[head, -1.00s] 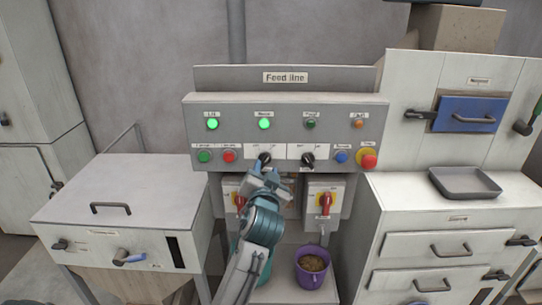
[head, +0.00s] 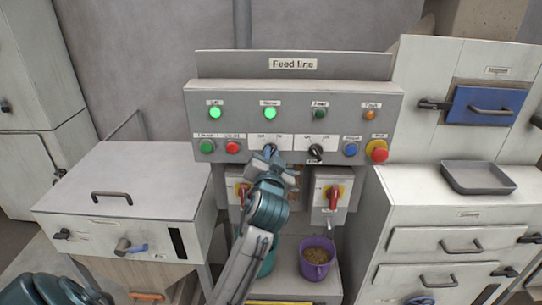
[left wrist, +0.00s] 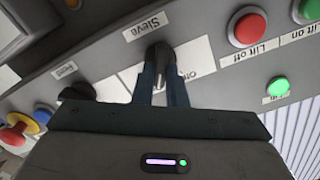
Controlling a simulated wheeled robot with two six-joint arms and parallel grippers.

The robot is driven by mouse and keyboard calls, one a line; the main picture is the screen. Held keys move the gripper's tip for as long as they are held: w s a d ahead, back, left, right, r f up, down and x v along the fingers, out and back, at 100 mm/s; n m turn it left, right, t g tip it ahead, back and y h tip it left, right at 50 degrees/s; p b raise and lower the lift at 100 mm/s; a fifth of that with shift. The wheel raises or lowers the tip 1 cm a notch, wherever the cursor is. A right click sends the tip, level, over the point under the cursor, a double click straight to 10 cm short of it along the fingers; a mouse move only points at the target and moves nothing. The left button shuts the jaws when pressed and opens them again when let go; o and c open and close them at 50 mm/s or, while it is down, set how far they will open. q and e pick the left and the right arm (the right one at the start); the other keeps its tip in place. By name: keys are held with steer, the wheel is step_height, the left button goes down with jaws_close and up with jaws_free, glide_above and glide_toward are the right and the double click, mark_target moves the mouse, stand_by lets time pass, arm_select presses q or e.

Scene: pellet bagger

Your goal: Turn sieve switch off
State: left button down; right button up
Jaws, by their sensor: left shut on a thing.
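The black sieve switch (head: 268,149) is a rotary knob on the grey "Feed line" panel (head: 230,179), between white off/on plates. In the left wrist view the sieve switch (left wrist: 159,53) appears upside down by the "Sieve" label, between my fingertips. My left gripper (head: 270,157) is shut on this knob, and it also shows in the left wrist view (left wrist: 164,75). The gripper partly covers the knob, so its exact angle is hard to tell. The green lamp above it (head: 270,114) is lit. My right gripper is not in view.
A second black knob (head: 316,151) sits to the right, then a blue button (head: 350,150) and a red emergency stop (head: 378,152). Green (head: 207,147) and red (head: 232,147) buttons are to the left. Red-handled isolators and a purple bucket (head: 316,263) are below.

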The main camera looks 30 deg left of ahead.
arm_select(q)
steer(key=n+b, duration=0.2)
steer(key=n, duration=0.2)
steer(key=n+b, duration=0.2)
steer(key=n, duration=0.2)
steer(key=n+b, duration=0.3)
steer(key=n, duration=0.1)
steer(key=shift+s+a, duration=0.15)
steer(key=shift+a, duration=0.1)
steer(key=shift+r, duration=0.1)
stand_by(0.6)
steer(key=c, duration=1.6)
jaws_free()
steer(key=shift+o, duration=0.7)
